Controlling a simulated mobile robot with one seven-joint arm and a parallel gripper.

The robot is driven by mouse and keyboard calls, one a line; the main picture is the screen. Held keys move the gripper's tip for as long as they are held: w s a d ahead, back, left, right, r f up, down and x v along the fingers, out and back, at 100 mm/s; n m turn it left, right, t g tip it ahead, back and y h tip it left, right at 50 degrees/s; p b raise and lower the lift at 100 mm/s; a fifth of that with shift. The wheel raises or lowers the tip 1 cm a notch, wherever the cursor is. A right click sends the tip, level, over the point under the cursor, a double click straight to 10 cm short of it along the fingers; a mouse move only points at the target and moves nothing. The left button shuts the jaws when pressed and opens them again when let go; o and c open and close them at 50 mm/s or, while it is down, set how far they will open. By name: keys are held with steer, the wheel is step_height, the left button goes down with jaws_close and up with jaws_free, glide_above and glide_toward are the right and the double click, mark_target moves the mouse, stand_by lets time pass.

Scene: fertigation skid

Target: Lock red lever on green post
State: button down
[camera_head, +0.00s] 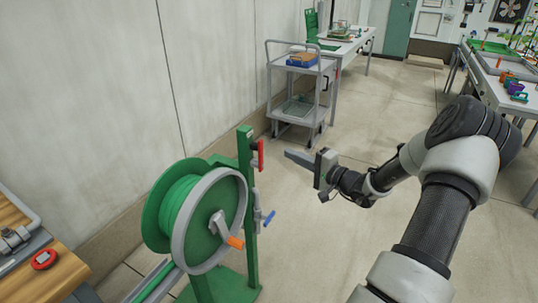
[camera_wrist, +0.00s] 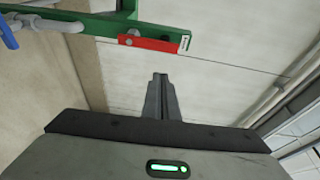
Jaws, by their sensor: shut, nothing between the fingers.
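The red lever (camera_head: 260,155) is mounted near the top of the green post (camera_head: 245,160) and stands upright along it in the head view. In the wrist view the red lever (camera_wrist: 153,44) lies along the end of the green post (camera_wrist: 80,30), with a small pale label at its tip. My gripper (camera_head: 288,154) is shut and empty. It is just right of the lever in the head view, its fingers pointing toward the post and apart from the lever. The wrist view shows the closed fingers (camera_wrist: 160,78) below the lever, with a gap between them.
A green hose reel (camera_head: 190,208) with an orange handle (camera_head: 236,242) stands left of the post. A blue lever (camera_head: 269,218) is lower on the post; it also shows in the wrist view (camera_wrist: 66,27). A grey cart (camera_head: 300,75) stands behind.

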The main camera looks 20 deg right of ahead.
steer(key=shift+d+f+m+t+h, duration=0.15)
steer(key=shift+d+m+t+h, duration=0.3)
steer(key=shift+d, duration=0.4)
steer(key=shift+w, duration=0.15)
steer(key=w+a, duration=0.6)
steer(key=shift+w+a+b, duration=0.25)
steer(key=shift+w+b, duration=0.15)
steer(key=shift+s+f+b, duration=0.1)
steer(key=shift+s+b, duration=0.05)
steer(key=shift+b, duration=0.2)
